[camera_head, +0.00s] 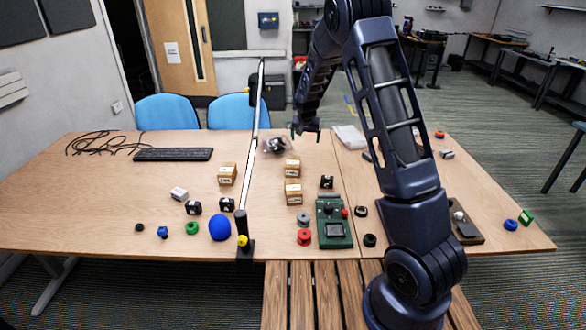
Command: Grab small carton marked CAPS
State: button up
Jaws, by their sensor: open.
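Three small brown cartons with pale labels are on the wooden table (60,205). One carton (227,173) is left of the thin upright post. The other two are right of it, a farther carton (292,166) and a nearer carton (293,191). The lettering is too small to read, so I cannot tell which is marked CAPS. My gripper (306,132) is open and points down above the far part of the table, beyond the two right cartons. It appears empty and apart from them.
A tall post with a black base (245,247) divides the table. A clear bag with dark contents (274,146) lies left of my gripper. A keyboard (173,155) lies far left.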

send_near(293, 161)
jog(key=shift+s+f, duration=0.1)
jog(key=shift+f, duration=0.85)
jog(key=shift+w+x, duration=0.1)
jog(key=shift+x, duration=2.6)
jog(key=shift+w+x, duration=0.15)
jog(key=shift+x, duration=2.55)
jog(key=shift+f, duration=0.2)
jog(key=c, duration=1.1)
jog(key=shift+r, duration=0.15)
